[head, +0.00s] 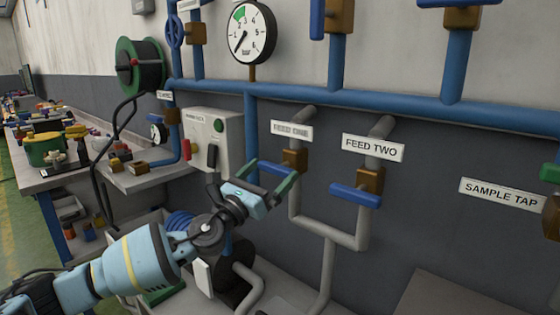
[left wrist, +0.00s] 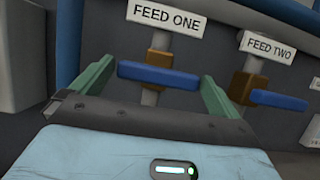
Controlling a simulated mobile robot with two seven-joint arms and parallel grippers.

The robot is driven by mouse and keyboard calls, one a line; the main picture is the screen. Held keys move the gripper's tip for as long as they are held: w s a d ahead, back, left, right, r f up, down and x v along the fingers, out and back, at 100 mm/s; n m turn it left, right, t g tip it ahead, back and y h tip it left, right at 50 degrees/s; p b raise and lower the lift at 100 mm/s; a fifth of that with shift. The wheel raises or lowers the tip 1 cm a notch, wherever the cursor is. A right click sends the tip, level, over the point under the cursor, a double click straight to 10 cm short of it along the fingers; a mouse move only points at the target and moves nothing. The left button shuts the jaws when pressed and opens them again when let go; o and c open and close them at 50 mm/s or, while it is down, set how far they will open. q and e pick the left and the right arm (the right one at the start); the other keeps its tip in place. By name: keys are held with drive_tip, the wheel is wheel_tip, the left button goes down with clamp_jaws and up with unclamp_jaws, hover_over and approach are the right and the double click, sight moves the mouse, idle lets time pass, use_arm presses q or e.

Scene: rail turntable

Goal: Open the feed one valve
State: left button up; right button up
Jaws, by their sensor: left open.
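The feed one valve has a blue lever handle (head: 272,168) on a brass body (head: 295,160), under the FEED ONE label (head: 292,131). The handle lies crosswise to its grey pipe. In the left wrist view the blue handle (left wrist: 158,75) sits between the two green fingers. My left gripper (head: 270,180) is open, with one finger near each end of the handle. I cannot tell whether the fingers touch it. My right gripper is not in view.
The feed two valve's blue handle (head: 355,195) is close on the right, also crosswise. A sample tap label (head: 501,192) is farther right. A grey control box (head: 225,130) and a pressure gauge (head: 251,33) are on the left and above. A cluttered workbench (head: 60,180) stands far left.

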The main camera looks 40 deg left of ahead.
sight(280, 165)
use_arm(q)
drive_tip(key=x, duration=0.3)
drive_tip(key=shift+w+r, duration=0.1)
drive_tip(key=shift+w, duration=0.05)
drive_tip(key=shift+w+r+p, duration=0.1)
drive_tip(key=shift+w+p, duration=0.25)
drive_tip(key=shift+w, duration=0.2)
